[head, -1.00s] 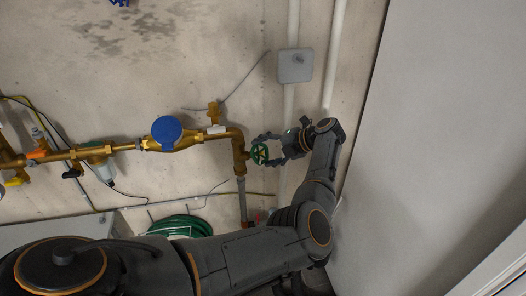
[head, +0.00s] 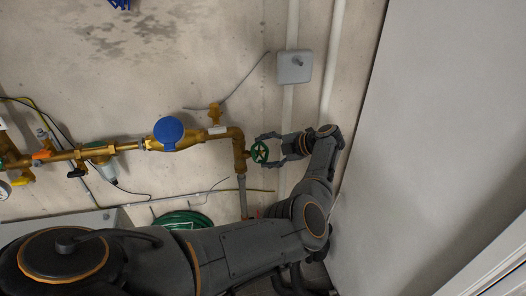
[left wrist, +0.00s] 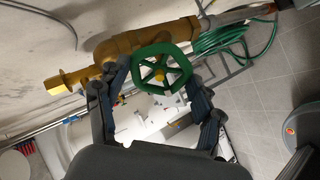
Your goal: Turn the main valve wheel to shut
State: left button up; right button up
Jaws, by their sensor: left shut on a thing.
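The main valve wheel (head: 260,151) is a small green spoked handwheel at the right end of the brass pipe run. My right gripper is in neither view.
The brass pipe (head: 120,148) runs left along the concrete wall, with a blue-capped meter (head: 168,130). A grey box (head: 294,67) is above the wheel. A coiled green hose (head: 183,222) hangs below. A pale flat surface (head: 430,130) closes off the right side.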

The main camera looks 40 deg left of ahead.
pick_arm(q)
jog(key=shift+r+m+p, duration=0.1)
jog(key=shift+m+p, duration=0.4)
jog(key=shift+p, duration=0.05)
jog(key=shift+s+m, duration=0.1)
jog(key=shift+m, duration=0.7)
jog(key=shift+f+m, duration=0.25)
jog(key=shift+m, duration=0.35)
jog(key=shift+m+y, duration=0.3)
jog(key=shift+m, duration=0.1)
jog(key=m+t, duration=0.1)
jog(key=m, duration=0.4)
jog(key=shift+y, duration=0.3)
jog(key=o, duration=1.2)
